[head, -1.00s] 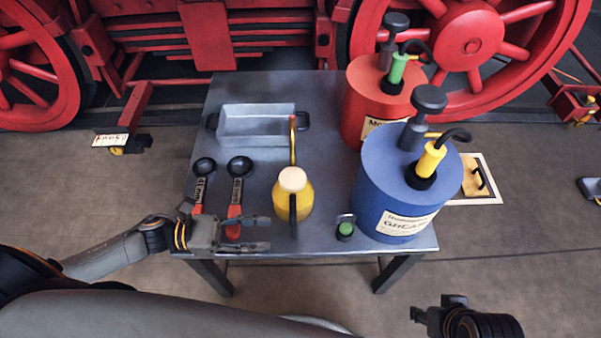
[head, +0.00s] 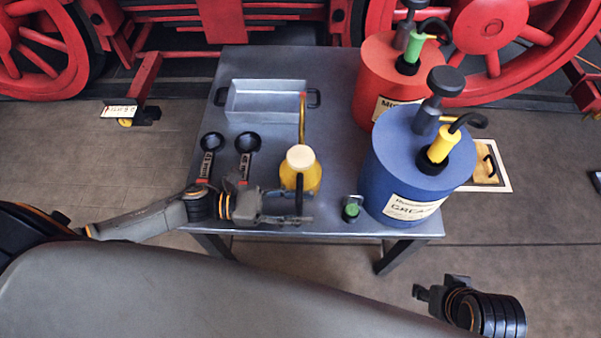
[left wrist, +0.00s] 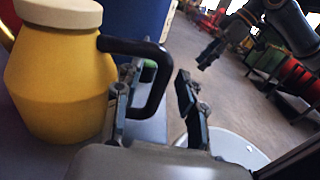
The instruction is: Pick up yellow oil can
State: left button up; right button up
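The yellow oil can (head: 312,176) stands upright on the grey table (head: 345,110), near its front edge. It has a cream lid, a thin spout pointing to the back and a black handle (left wrist: 159,80) facing the front. My left gripper (head: 300,207) is at the handle, low over the table edge. In the left wrist view its two fingers (left wrist: 157,90) are apart, with the handle loop between them; I see no clear grip on it. The can's body (left wrist: 62,85) fills the left of that view. My right gripper (head: 436,292) is empty, away from the table at the lower right.
A blue grease drum (head: 395,170) and a red drum (head: 380,85) stand right of the can. A small green-topped item (head: 351,210) sits close by. Two black spoon-like tools (head: 208,158) lie left, and a metal tray (head: 265,115) lies behind. Red locomotive wheels rise beyond.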

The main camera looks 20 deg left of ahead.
pick_arm(q)
grip_shut()
jog(key=shift+r, duration=0.1)
